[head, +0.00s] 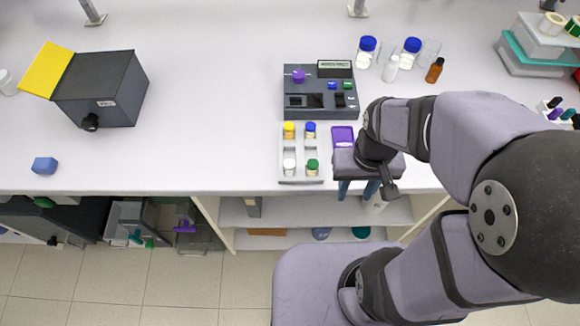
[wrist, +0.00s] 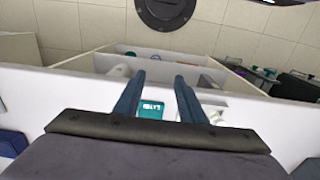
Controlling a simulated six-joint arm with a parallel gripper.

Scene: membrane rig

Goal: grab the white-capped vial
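The white-capped vial (head: 289,165) stands in the front left slot of a pale rack (head: 284,181) in the head view. Yellow-capped (head: 289,131), blue-capped (head: 310,131) and green-capped (head: 312,166) vials fill the other slots. My gripper (head: 357,190) is right of the rack, near the bench's front edge, apart from the vial. Its two blue fingers stand apart with nothing held between them; they also show in the wrist view (wrist: 160,80).
A dark instrument (head: 320,92) with a purple knob stands behind the rack. A purple item (head: 342,137) lies right of the rack, close to my gripper. Bottles (head: 390,68) stand behind my arm. The bench left of the rack is clear up to a black box (head: 105,85).

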